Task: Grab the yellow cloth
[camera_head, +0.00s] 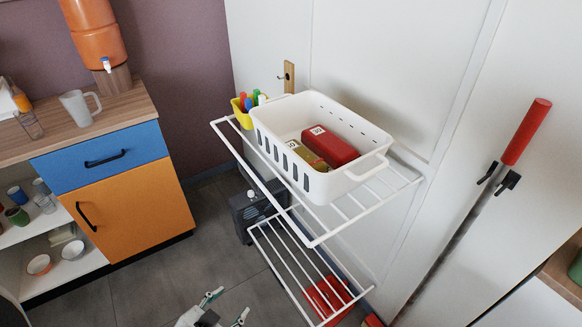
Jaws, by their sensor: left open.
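I cannot make out a yellow cloth in the head view. The nearest yellow thing is a small yellow container (241,114) with coloured sticks in it, at the left end of the upper wire rack. A white basket (366,178) stands on that rack. It holds a red box (331,146) and a yellow-green item (305,155) partly hidden beside it. My left gripper (226,307) is at the bottom edge, low in front of the rack. Its green-tipped fingers are apart and nothing shows between them. My right gripper is out of view.
The wire rack (310,242) juts out from the white wall, with a lower shelf below. A dark grey box (246,215) stands behind it. An orange and blue cabinet (135,205) is at the left. Floor between is clear.

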